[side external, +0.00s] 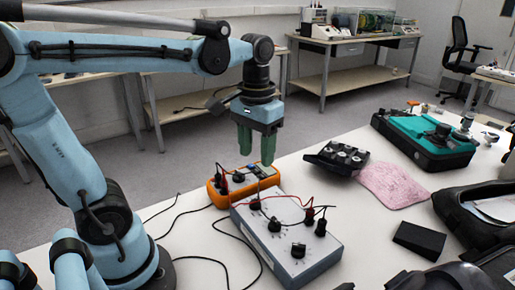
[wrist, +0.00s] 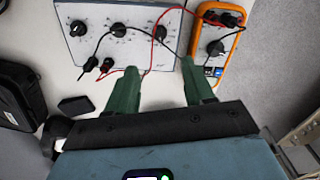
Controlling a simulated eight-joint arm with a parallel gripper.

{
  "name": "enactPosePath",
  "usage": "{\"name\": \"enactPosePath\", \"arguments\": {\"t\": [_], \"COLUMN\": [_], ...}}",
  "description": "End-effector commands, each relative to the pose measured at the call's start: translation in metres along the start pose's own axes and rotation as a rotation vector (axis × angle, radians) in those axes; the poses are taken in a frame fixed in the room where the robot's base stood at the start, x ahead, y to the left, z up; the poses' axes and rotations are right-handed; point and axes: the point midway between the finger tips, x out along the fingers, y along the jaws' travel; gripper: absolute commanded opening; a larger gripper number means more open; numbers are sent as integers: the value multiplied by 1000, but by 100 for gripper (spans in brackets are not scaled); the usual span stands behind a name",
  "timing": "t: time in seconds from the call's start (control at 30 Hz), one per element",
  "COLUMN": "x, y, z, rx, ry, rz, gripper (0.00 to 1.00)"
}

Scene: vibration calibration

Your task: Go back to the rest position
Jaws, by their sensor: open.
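My gripper (side external: 256,151) points down with its two green fingers apart and nothing between them. In the side external view it hangs above the orange multimeter (side external: 229,184) and the back edge of the grey box with black knobs (side external: 304,243). In the wrist view the green fingertips (wrist: 158,73) reach toward the near edge of the same grey box (wrist: 80,48). The orange multimeter (wrist: 232,42) lies to the right there. I cannot tell the exact height of the fingers above the table.
Red and black leads (side external: 285,195) run between the box and the multimeter. A black block (side external: 419,240), a pink cloth (side external: 393,184), a black tray of knobs (side external: 337,157), a teal-topped case (side external: 425,138) and an open black bag (side external: 478,212) occupy the right. Space above the table looks free.

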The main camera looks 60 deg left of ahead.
Motion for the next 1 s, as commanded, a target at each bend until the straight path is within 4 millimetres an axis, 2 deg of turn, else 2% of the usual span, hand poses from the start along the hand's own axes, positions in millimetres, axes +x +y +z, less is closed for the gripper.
{"name": "enactPosePath", "arguments": {"t": [0.37,0.8,1.0], "x": [3,38,43], "y": [1,18,21], "z": [2,14,15], "rx": [14,215,253], "ry": [33,516,614], "rz": [6,72,81], "gripper": [52,52,52]}}
